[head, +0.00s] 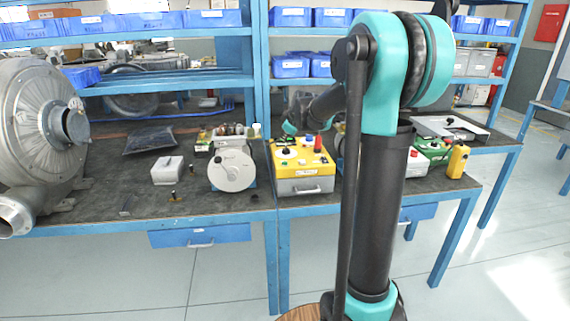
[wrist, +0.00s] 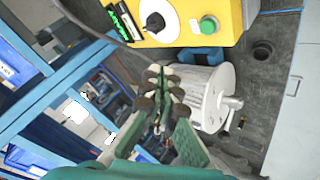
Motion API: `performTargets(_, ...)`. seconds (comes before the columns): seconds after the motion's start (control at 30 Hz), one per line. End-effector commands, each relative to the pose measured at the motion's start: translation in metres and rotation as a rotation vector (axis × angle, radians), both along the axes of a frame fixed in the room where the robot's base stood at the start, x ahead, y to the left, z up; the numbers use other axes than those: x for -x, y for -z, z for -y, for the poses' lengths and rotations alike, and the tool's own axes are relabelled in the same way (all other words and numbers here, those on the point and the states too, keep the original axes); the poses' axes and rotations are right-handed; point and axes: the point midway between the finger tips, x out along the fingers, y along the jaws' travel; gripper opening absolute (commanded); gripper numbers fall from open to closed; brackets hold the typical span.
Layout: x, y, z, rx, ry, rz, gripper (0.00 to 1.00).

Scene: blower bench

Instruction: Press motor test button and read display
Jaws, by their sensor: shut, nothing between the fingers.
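A yellow control box (head: 318,165) with a grey lower front stands on the bench, right of a white motor (head: 232,170). Red and blue parts show on its top. In the wrist view the yellow box (wrist: 185,38) fills the top edge, with a green button (wrist: 208,25), a black knob on a white dial (wrist: 155,22) and a green terminal strip (wrist: 125,21). My gripper (wrist: 160,78) is shut and empty, apart from the box, its tips beside the ribbed white motor (wrist: 208,97). Its fingers are not clear in the head view. I cannot make out a display reading.
A large grey blower (head: 40,125) stands at the left. A small grey box (head: 167,170) and a dark bag (head: 150,141) lie on the bench. Blue shelves with bins (head: 291,66) rise behind. A yellow handheld device (head: 458,161) stands at the right.

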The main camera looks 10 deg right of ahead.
Motion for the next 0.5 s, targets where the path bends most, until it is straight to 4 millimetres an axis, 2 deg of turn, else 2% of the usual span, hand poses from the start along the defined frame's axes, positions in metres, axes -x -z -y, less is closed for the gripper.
performTargets(0.5,0.000,0.063,0.000,-0.001,0.001,0.000,0.00)
